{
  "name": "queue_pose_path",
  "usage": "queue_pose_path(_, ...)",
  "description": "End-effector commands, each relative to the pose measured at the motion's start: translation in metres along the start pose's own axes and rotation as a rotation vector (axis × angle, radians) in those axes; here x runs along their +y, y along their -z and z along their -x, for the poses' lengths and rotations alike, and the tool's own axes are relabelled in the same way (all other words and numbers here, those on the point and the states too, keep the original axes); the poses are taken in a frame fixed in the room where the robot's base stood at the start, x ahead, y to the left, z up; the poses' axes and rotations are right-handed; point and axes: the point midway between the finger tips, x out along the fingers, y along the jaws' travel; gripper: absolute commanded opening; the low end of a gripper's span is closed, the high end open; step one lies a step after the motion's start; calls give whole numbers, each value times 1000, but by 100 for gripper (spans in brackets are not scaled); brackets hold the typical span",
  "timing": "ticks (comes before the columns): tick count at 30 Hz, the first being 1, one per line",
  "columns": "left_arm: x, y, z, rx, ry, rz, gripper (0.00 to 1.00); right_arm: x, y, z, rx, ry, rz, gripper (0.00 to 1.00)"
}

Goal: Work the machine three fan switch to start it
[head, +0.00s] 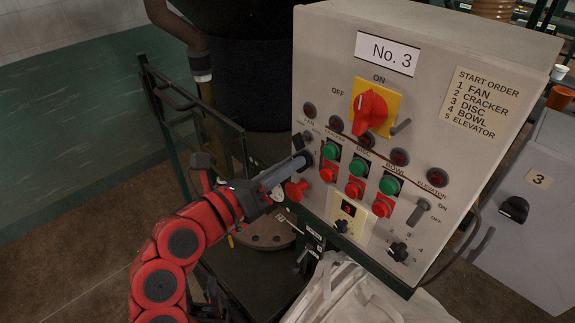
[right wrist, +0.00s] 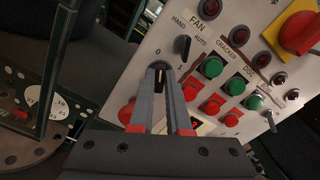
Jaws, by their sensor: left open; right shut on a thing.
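The grey control panel marked No. 3 (head: 440,60) faces me. Its fan column is at the left edge, with a FAN label (right wrist: 194,25), a black HAND/AUTO selector (right wrist: 183,46) and, below it, the dark fan switch knob (right wrist: 159,78) with marks 0 and 1. My right gripper (head: 302,160) reaches this column and is shut on the fan switch knob; its two grey fingers also show in the right wrist view (right wrist: 160,80). The knob is mostly hidden between the fingers; its handle seems to point near the 0 mark. I do not see my left gripper.
Green and red buttons for cracker, disc and bowl (head: 356,165) sit close right of my gripper. A large red main switch (head: 370,108) on a yellow plate is above. A glass-sided metal frame (head: 170,95) stands left. A white bulk bag (head: 350,295) is below.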

Motion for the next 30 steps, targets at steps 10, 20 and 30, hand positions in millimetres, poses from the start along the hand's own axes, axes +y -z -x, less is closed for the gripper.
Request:
queue_pose_path(10,3,-10,59,0,0,0,50,5,10,0,0,-1,-87,0)
queue_pose_path(20,7,-23,135,0,0,0,50,3,9,0,-3,2,-268,0)
queue_pose_path(30,9,-32,188,0,0,0,50,-1,7,0,-3,4,-545,0)
